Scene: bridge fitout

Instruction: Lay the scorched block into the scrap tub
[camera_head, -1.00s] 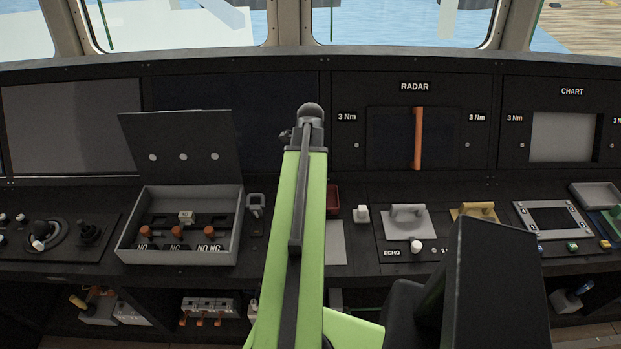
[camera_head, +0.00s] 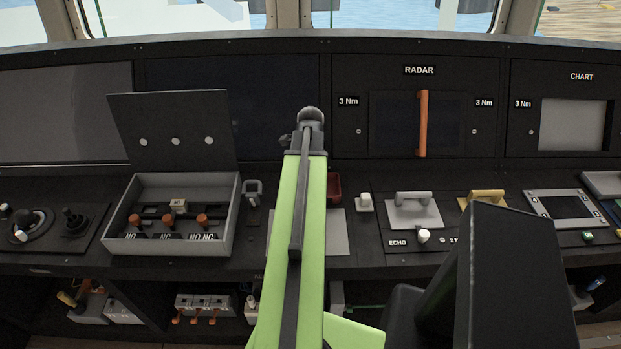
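An open grey box (camera_head: 228,218) with its dark lid raised stands on the console left of my arm. It holds several dark blocks with orange knobs above labels reading NO and NC, and one pale block (camera_head: 178,206). I cannot tell which block, if any, is scorched. A small red tub (camera_head: 333,186) sits just right of my arm, partly hidden by it; I cannot confirm that it is the scrap tub. My green arm reaches forward over the console. Its dark end shows, but my gripper's fingers are hidden behind it.
A grey flat plate (camera_head: 335,232) lies partly behind my arm. A grey-handled plate (camera_head: 413,212) and a yellow-handled part (camera_head: 482,200) are to the right. An orange bar (camera_head: 422,124) stands upright across the radar screen. A shelf below holds grey switch units (camera_head: 208,304).

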